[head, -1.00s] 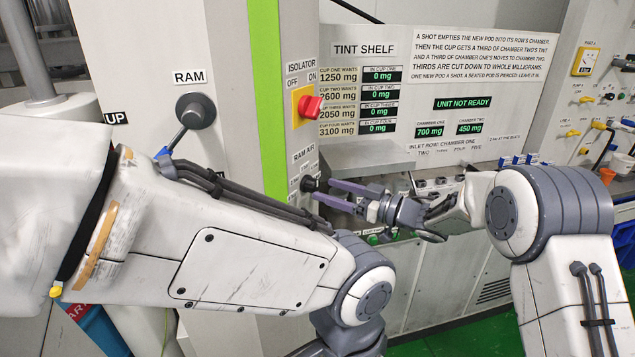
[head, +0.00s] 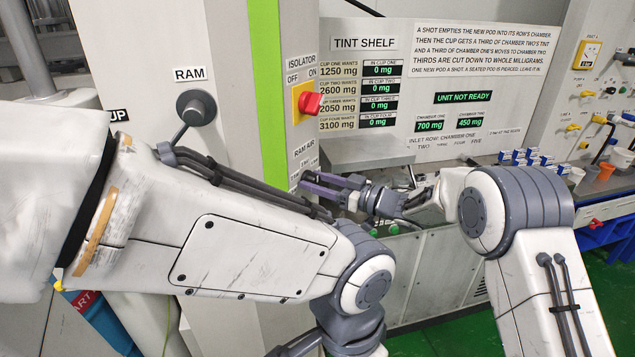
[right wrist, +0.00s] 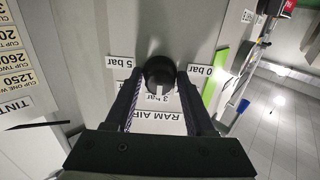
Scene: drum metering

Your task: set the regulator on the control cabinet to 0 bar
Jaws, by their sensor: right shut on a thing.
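The regulator is a black round knob (right wrist: 159,72) on the cabinet face, with a pale pointer mark. In the right wrist view, which is upside down, labels for 5 bar (right wrist: 120,63), 3 bar (right wrist: 157,97) and 0 bar (right wrist: 200,71) surround it. The mark points at the 3 bar label. My right gripper (right wrist: 158,79) is shut on the knob, one finger on each side. In the head view, my right gripper (head: 308,182) reaches the RAM AIR spot on the control cabinet (head: 235,55) and hides the knob. My left gripper is out of view.
A red isolator switch (head: 312,103) on a yellow plate sits above the regulator. A black RAM lever (head: 196,108) is to its left. The tint shelf panel (head: 400,150) and several small blue-and-white pods (head: 525,155) are to the right. My left arm crosses the foreground.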

